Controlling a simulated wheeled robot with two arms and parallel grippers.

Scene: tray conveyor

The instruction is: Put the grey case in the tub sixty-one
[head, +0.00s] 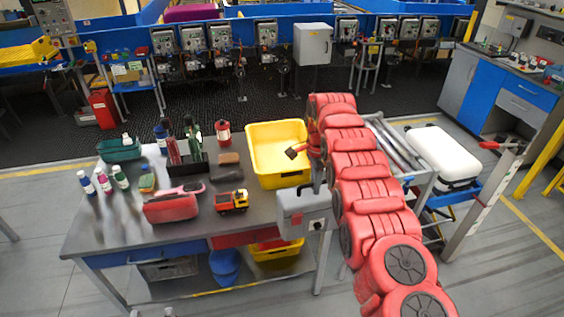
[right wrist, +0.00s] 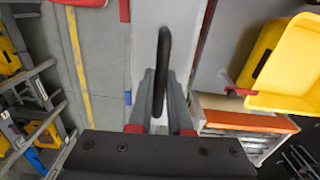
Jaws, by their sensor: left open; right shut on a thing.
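The grey case (head: 304,212), with a small red mark, hangs upright at the table's right edge in the head view. My right gripper (head: 318,183) is shut on its handle. In the right wrist view my right gripper (right wrist: 161,112) has the black handle (right wrist: 164,60) between its fingers, and the case's pale side lies below. A yellow tub (head: 262,172) stands at the table's right end, behind the case; it also shows at the right of the right wrist view (right wrist: 280,101). I cannot read a number on it. My left gripper is not in view.
On the table (head: 105,225) stand a toy truck (head: 232,201), a red bag (head: 170,209), bottles (head: 88,183) and a green tray (head: 120,150). Another yellow tub (head: 275,252) sits below. A cart with a white case (head: 443,157) stands right of my arm.

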